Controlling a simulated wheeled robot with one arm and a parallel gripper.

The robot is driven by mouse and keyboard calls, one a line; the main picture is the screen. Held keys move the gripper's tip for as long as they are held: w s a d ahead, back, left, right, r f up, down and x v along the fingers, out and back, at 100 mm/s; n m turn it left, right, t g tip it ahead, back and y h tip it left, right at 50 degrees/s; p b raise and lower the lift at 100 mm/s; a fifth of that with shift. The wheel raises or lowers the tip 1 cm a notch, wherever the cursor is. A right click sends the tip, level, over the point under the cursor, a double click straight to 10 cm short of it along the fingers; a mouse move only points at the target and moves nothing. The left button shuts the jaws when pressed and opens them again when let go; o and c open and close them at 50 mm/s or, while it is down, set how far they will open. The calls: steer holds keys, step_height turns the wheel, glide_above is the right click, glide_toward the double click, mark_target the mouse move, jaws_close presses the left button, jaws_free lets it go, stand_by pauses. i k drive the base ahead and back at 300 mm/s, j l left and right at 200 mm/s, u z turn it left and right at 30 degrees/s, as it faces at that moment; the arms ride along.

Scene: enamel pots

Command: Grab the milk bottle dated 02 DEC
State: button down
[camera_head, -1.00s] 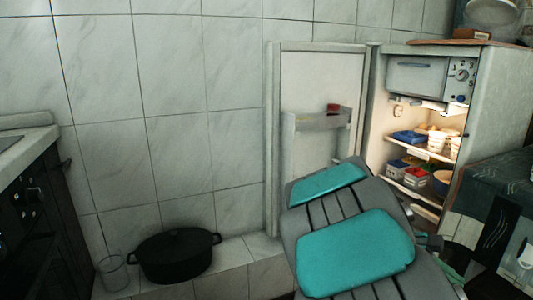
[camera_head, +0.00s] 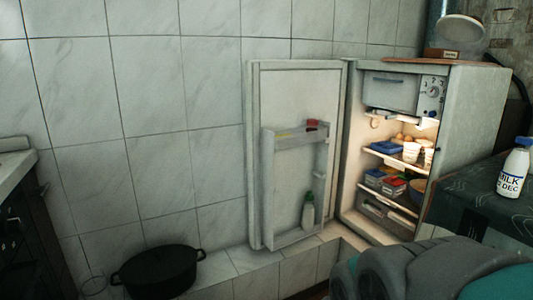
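A white milk bottle (camera_head: 514,168) with a blue cap stands upright on the dark patterned table at the right edge. Its label reads "MILK" and a date ending in "2 DEC"; the first digit is not clear. A second white bottle (camera_head: 308,212) with a green cap stands in the lower door shelf of the open fridge; no date on it can be read. My grey and teal arm fills the lower right, below the table. I cannot make out my gripper's fingers in this view.
The fridge (camera_head: 473,110) stands open, with its door (camera_head: 261,150) swung left. Its shelves hold cartons, cups, eggs and a bowl. The dark table (camera_head: 465,205) stands right of it. A black pot (camera_head: 160,272) sits on the tiled ledge at lower left, beside a glass.

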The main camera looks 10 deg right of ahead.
mark_target(516, 165)
steer(key=z, duration=1.65)
